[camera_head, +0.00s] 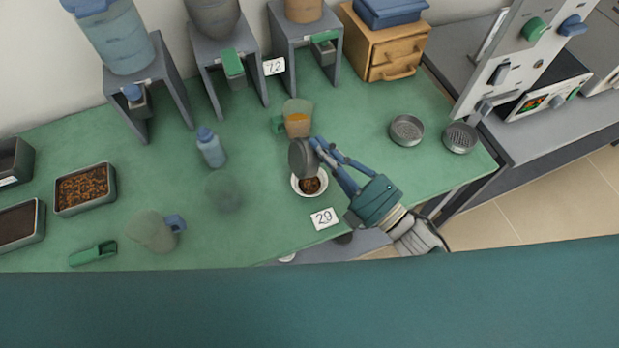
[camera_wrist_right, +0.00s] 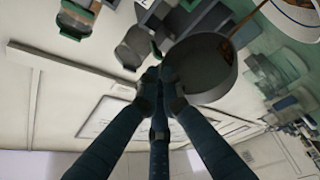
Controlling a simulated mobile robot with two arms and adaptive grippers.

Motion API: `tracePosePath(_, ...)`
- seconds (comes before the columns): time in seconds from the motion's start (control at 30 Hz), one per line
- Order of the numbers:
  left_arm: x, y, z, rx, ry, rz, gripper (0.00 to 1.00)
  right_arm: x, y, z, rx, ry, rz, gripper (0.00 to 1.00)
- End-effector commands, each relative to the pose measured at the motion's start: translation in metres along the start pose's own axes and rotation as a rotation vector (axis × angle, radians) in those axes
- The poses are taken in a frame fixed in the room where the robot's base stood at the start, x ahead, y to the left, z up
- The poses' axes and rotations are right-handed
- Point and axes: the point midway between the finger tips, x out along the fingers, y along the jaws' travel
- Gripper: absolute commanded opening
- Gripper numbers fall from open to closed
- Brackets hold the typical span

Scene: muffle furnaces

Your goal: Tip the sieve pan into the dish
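The sieve pan (camera_head: 302,158) is a round grey metal pan, tilted steeply on its side above the dish. My right gripper (camera_head: 318,147) is shut on its rim; the pan also shows between the fingertips in the right wrist view (camera_wrist_right: 203,72). The dish (camera_head: 297,190) is white and round and stands on the green bench right below the pan. Brown granular material (camera_head: 311,186) lies in the dish. Part of the dish is hidden by the pan and fingers. Its edge shows at the top right of the wrist view (camera_wrist_right: 296,18). My left gripper is not in view.
A card marked 29 (camera_head: 324,218) lies in front of the dish, and a jug with orange contents (camera_head: 298,120) stands behind it. Two sieves (camera_head: 406,130) (camera_head: 459,138) lie to the right. A blue bottle (camera_head: 211,149) and clear mug (camera_head: 153,231) stand left.

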Motion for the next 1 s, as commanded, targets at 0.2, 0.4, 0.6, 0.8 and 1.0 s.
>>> tracePosePath(0.2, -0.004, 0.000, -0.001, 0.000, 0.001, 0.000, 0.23, -0.022, -0.001, -0.010, 0.001, 0.000, -0.002, 0.00)
tracePosePath(0.4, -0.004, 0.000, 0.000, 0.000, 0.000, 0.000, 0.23, -0.021, -0.001, -0.009, 0.001, 0.000, -0.001, 0.00)
tracePosePath(0.6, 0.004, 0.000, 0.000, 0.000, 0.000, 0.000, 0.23, -0.017, -0.003, -0.003, 0.035, 0.001, 0.015, 0.00)
tracePosePath(0.8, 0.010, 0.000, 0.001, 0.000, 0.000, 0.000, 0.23, -0.012, -0.003, 0.004, 0.080, 0.002, 0.034, 0.00)
tracePosePath(1.0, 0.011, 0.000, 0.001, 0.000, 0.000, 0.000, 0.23, 0.008, -0.001, 0.013, 0.082, 0.002, 0.036, 0.00)
